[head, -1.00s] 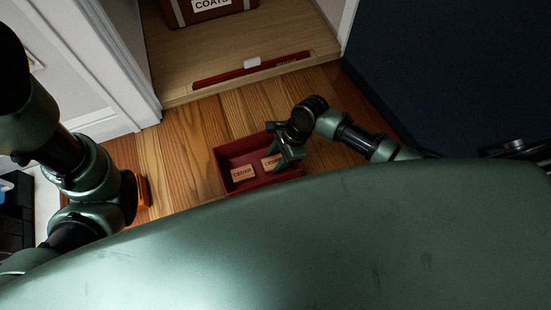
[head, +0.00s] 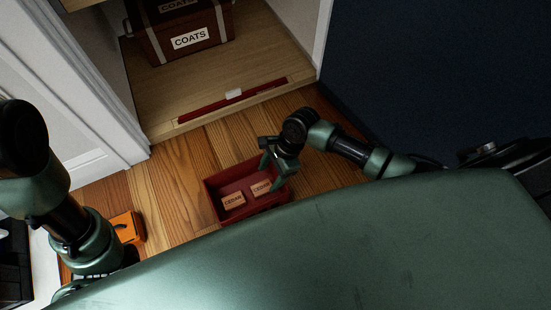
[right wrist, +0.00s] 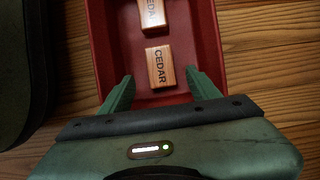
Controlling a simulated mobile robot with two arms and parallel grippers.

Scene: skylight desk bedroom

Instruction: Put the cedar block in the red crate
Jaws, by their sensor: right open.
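The red crate (head: 232,182) stands on the wooden floor in the head view, and its inside (right wrist: 108,48) fills the middle of the right wrist view. Two wooden blocks marked CEDAR lie in it: a left block (head: 233,202) and a right block (head: 261,188). In the right wrist view one block (right wrist: 160,68) lies near, between the lines of my fingers, and the other (right wrist: 152,14) lies farther off, cut by the frame edge. My right gripper (head: 271,172) is open and empty over the crate's right side. My left arm shows, but its gripper does not.
A brown COATS trunk (head: 185,35) stands in the closet, behind a dark red strip (head: 215,106) on its floor. An orange box (head: 127,226) sits at left beside my left arm. A dark blue wall (head: 430,70) is at right.

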